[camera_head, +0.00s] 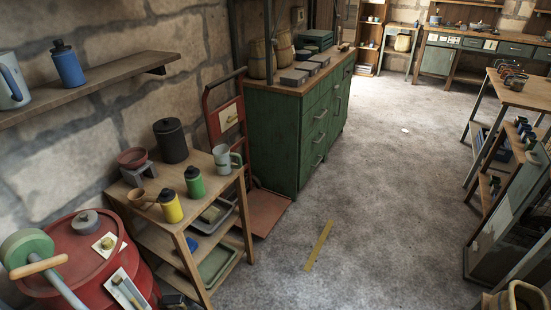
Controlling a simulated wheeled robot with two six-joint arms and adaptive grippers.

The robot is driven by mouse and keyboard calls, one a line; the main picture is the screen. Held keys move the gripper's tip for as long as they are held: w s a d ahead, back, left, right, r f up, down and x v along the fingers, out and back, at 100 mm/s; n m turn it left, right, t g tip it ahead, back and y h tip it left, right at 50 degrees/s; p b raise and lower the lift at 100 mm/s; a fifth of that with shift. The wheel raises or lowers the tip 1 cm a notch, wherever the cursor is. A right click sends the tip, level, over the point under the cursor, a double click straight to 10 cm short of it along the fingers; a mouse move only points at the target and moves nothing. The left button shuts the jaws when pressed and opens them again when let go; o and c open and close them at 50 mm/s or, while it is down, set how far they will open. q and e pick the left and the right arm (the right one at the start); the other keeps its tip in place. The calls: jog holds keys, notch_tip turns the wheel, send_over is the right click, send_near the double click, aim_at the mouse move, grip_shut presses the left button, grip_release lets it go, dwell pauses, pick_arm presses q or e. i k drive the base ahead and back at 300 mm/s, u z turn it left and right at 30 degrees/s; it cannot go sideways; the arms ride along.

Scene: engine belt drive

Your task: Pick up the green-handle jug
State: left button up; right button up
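The green-handle jug (222,160) is a pale grey, upright jug at the right end of the small wooden table's top (208,165). Its pale green handle points to the right. It stands apart from a green canister (194,183) with a black lid on its left. Another grey jug (10,88), with a blue handle, stands on the wall shelf at the far left. Nothing holds the green-handle jug. I see neither of my grippers clearly in this view.
A yellow canister (171,207), a black pot (171,141) and a red bowl (133,157) share the tabletop. Red drums (80,250) stand left of it. A red hand truck (265,212) and a green cabinet (285,140) stand behind it. The floor to the right is clear.

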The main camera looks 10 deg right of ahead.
aim_at(228, 161)
jog(key=z, duration=1.1)
jog(key=i, duration=3.9)
jog(key=u, duration=1.8)
